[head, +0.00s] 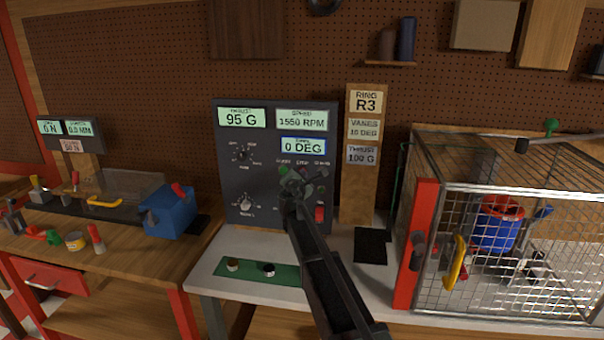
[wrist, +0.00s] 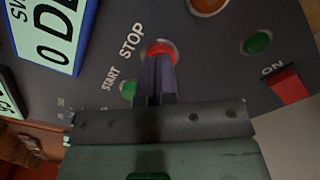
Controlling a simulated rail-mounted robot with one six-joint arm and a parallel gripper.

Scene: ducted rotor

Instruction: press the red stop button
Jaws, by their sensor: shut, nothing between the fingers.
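The red stop button (wrist: 161,47) shows in the wrist view just beyond my fingertips, beside the printed word STOP. Its lower part is hidden behind the fingers. My gripper (wrist: 158,62) is shut and empty, with its tips in front of the button. I cannot tell whether they touch it or whether it is pushed in. In the head view my gripper (head: 298,188) is at the lower right of the dark control panel (head: 228,160), and it hides the button there. The panel displays read 95 G, 1550 RPM and 0 DEG.
A green START button (wrist: 128,90) is close left of the fingers. A green lamp (wrist: 258,42), an orange lamp (wrist: 208,5) and a red ON switch (wrist: 289,86) are nearby. In the head view a wire cage (head: 500,275) stands right, and a blue box (head: 170,214) left.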

